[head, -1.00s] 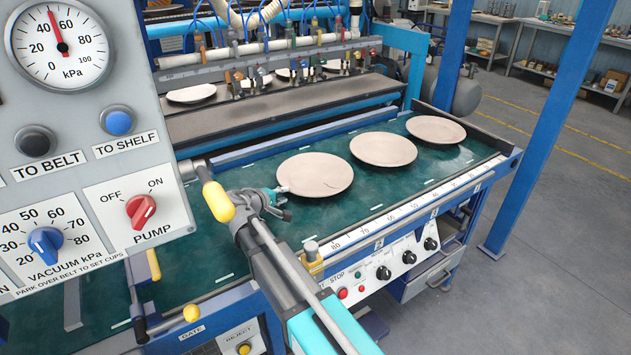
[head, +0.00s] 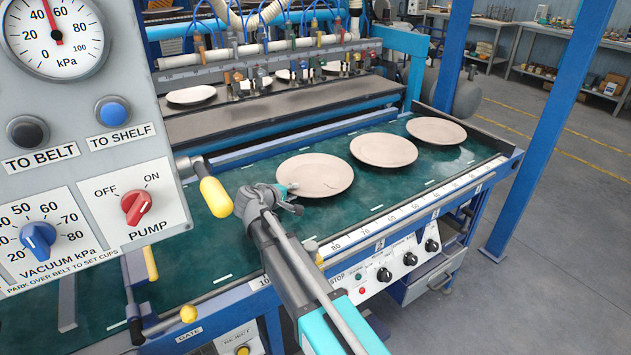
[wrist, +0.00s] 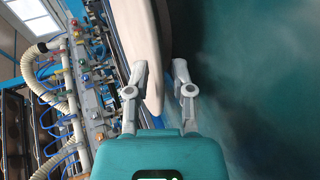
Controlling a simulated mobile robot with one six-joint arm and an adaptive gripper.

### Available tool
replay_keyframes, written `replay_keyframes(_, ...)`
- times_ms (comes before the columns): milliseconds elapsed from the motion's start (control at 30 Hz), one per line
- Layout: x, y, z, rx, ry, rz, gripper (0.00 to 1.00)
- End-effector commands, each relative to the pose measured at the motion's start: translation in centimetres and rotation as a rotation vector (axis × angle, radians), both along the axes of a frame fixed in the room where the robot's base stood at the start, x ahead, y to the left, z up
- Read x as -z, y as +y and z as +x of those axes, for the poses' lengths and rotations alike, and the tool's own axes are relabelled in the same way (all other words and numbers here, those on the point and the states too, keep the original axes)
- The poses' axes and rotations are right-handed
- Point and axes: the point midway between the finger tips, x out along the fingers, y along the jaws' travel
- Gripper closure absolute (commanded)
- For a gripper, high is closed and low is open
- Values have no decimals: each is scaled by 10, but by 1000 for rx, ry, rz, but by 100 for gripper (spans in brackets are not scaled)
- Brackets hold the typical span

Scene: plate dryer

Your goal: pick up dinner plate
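Three pale beige plates lie in a row on the green belt (head: 228,278). The nearest dinner plate (head: 318,172) has a thin dark mark near its front right rim. A middle plate (head: 384,149) and a far plate (head: 436,131) lie beyond it. My gripper (head: 291,198) is at the near left rim of the nearest plate. In the wrist view my gripper (wrist: 160,68) is open, with the edge of a plate (wrist: 143,45) between its fingers. A gap shows between the plate and the right finger. Contact with the left finger cannot be told.
A control panel (head: 75,165) with a gauge stands close on the left. A yellow-handled lever (head: 216,198) is just left of my gripper. Behind the belt is a rack of suction cups and hoses (head: 255,55). A blue post (head: 560,110) stands on the right.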

Motion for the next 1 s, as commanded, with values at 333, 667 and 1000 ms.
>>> replay_keyframes(333,0,-1,2,0,0,0,70)
replay_keyframes(667,1,-1,1,0,0,0,84)
replay_keyframes(1000,1,-1,1,0,0,0,100)
